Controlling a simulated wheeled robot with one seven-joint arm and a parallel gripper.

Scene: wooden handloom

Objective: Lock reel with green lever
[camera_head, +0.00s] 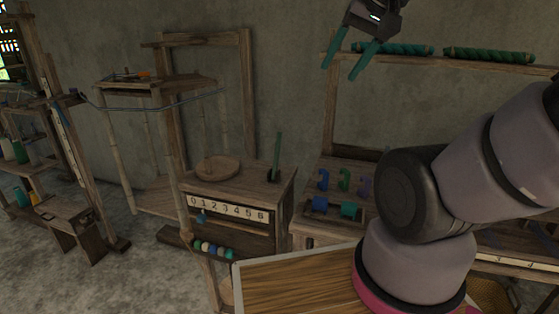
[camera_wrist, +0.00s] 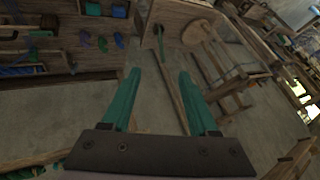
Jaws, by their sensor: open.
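The green lever (camera_head: 277,155) stands nearly upright from a slot in the top of a wooden cabinet. A round wooden disc (camera_head: 217,168), perhaps the reel, lies left of the lever on the same top. My gripper (camera_head: 342,72) is open and empty, high up, to the right of and well above the lever. In the wrist view my gripper's green fingers (camera_wrist: 160,75) are spread apart with nothing between them. The green lever (camera_wrist: 160,40) shows there beyond the fingertips, and the wooden disc (camera_wrist: 196,31) is to its right. Neither is touched.
To the right stands a bench with coloured hooks (camera_head: 344,179) and blocks (camera_head: 320,204). Green rolls (camera_head: 488,54) lie on a high shelf. A blue cord (camera_head: 150,107) hangs at left.

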